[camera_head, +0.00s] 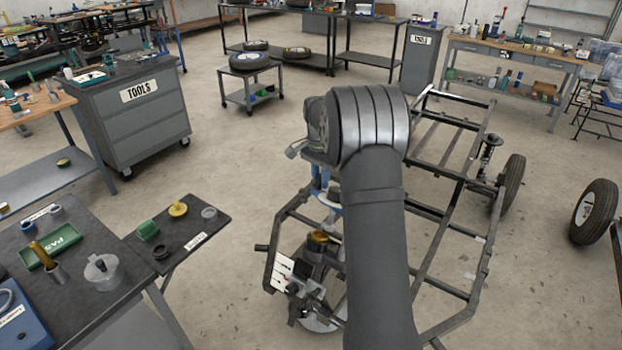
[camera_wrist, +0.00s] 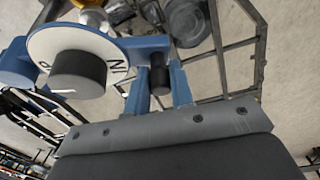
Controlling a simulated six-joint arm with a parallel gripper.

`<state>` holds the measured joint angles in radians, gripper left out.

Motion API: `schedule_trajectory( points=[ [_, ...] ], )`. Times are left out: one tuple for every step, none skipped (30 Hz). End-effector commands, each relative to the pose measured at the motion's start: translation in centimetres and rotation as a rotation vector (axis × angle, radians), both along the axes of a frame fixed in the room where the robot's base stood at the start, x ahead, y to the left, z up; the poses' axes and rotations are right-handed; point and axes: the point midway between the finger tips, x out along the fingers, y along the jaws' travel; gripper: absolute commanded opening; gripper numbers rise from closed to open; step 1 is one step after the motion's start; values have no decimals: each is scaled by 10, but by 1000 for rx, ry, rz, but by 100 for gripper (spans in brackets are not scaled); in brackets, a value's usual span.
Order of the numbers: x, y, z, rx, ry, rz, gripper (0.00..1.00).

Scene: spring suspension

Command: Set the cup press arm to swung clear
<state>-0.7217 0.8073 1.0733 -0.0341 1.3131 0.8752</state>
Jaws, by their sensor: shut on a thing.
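The cup press arm (camera_wrist: 140,45) is a blue bar in the wrist view. It joins a round white dial (camera_wrist: 85,45) with printed letters, partly covered by a thick dark grey knob (camera_wrist: 77,75). A short dark handle (camera_wrist: 159,78) stands at the bar's right part. My gripper (camera_wrist: 160,80) has its two blue fingers on either side of this handle and is shut on it. In the head view my gripper (camera_head: 320,178) is small, with the white and blue dial (camera_head: 329,196) just below it. My own arm hides much of the area behind it.
A brass-coloured part (camera_head: 319,238) sits below the dial on the dark metal frame (camera_head: 440,255). A side shelf (camera_head: 190,245) with small parts stands to the left. A wheel (camera_head: 513,183) and damper (camera_head: 489,150) are at the frame's right. Open floor lies between.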

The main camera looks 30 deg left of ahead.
Motion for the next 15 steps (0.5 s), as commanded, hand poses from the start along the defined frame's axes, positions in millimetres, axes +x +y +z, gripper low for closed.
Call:
schedule_trajectory(
  points=[
    [8,-3,-3,-17,-1,-41,0],
    [12,-5,-4,-27,-1,-68,0],
    [17,-8,-6,-42,-2,-102,0],
    [20,-10,-8,-54,-2,-128,0],
    [24,-13,-9,-63,-2,-154,0],
    [29,-16,-11,-79,-1,-190,0],
    [32,-19,-13,-90,-1,-216,0],
    [36,-22,-14,-101,-4,-244,0],
    [40,-26,-16,-116,-2,-277,0],
    [43,-29,-17,-126,-2,-303,0],
    [46,-32,-19,-138,-2,-329,0],
    [50,-37,-20,-152,-3,-365,0],
    [53,-40,-21,-163,-4,-393,0],
    [56,-44,-23,-175,-3,-418,0],
    [60,-48,-24,-189,-3,-452,0]
  ],
)
